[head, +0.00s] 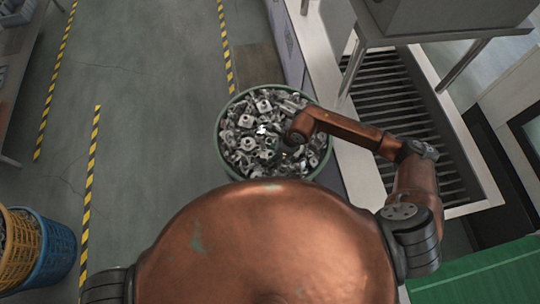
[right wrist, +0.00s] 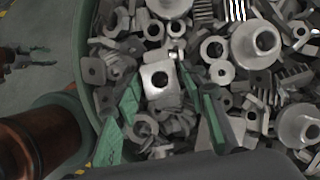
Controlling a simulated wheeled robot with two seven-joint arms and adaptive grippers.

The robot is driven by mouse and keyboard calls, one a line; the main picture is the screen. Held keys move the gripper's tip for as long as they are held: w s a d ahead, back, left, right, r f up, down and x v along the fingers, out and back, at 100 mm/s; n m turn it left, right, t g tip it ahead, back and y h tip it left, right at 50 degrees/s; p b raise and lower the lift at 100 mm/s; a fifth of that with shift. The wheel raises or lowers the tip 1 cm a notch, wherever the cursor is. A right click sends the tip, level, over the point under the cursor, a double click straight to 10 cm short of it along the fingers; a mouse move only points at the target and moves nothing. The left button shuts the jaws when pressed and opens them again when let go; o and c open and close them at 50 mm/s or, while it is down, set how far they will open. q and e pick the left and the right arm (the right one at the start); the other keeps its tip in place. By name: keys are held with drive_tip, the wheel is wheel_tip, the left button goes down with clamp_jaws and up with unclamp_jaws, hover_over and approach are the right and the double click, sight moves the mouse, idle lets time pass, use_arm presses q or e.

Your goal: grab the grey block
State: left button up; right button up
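Many loose grey metal parts fill a round green bin (head: 222,112). Several could be called a grey block. In the right wrist view, a light grey square block with a round dark hole (right wrist: 157,92) lies on the heap, between the ends of my right gripper's green fingers. My right gripper (right wrist: 161,86) is open, its fingers apart on either side of that block. I cannot tell whether they touch it. In the head view, my right arm reaches over the bin and hides part of the heap.
A grated steel tank (head: 400,105) and its pale ledge (head: 345,150) stand right of the bin. A grey box on a legged stand (head: 440,12) is above it. Yellow and blue baskets (head: 50,255) stand at lower left. The floor between the striped lines is clear.

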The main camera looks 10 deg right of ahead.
drive_tip(key=c, duration=0.9)
drive_tip(key=shift+c, duration=0.2)
